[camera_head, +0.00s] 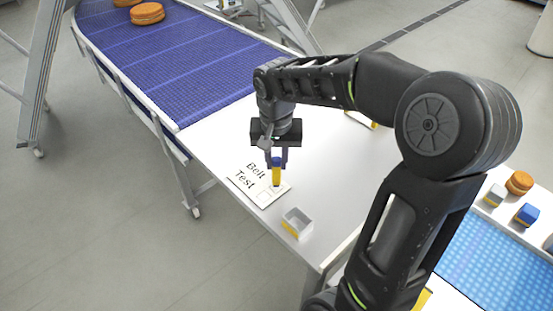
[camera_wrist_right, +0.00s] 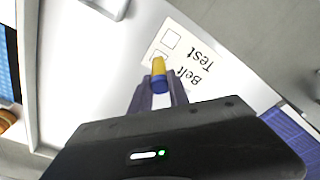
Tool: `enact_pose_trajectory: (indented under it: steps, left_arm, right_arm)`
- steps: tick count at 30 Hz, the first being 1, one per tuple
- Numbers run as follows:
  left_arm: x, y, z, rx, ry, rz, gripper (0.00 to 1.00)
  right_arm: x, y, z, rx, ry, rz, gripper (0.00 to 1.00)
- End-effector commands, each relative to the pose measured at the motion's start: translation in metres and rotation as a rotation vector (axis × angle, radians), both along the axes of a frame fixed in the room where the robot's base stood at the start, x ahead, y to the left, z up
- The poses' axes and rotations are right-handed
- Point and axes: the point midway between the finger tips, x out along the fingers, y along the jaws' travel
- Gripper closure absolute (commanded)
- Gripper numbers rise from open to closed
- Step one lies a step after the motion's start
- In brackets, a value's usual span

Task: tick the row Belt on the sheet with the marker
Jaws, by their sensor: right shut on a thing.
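The white sheet (camera_head: 243,182) lies on the white table, with the printed rows Belt and Test and an empty-looking box beside Test. It also shows in the wrist view (camera_wrist_right: 190,50). My right gripper (camera_head: 276,160) is shut on the marker (camera_head: 276,177), a yellow body with a blue end. The marker is upright, its lower end over or at the box of the row Belt. In the wrist view the marker (camera_wrist_right: 159,69) partly covers that box. I cannot tell whether the tip touches the paper or any mark is there. My left gripper is not in view.
A blue conveyor (camera_head: 185,55) with orange rounds (camera_head: 147,13) runs behind. At right, a blue surface (camera_head: 500,255) adjoins a ledge with small blocks (camera_head: 527,214). Bare table lies right of the sheet.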

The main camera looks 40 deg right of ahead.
Motion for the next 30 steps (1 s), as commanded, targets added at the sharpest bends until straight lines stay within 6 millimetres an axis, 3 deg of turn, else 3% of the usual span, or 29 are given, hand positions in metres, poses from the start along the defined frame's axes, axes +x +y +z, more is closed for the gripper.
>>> enact_pose_trajectory:
  steps: [30]
  left_arm:
    - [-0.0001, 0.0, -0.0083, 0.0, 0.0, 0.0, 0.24]
  right_arm:
    - [0.0001, 0.0, -0.0098, 0.0, 0.0, 0.0, 1.0]
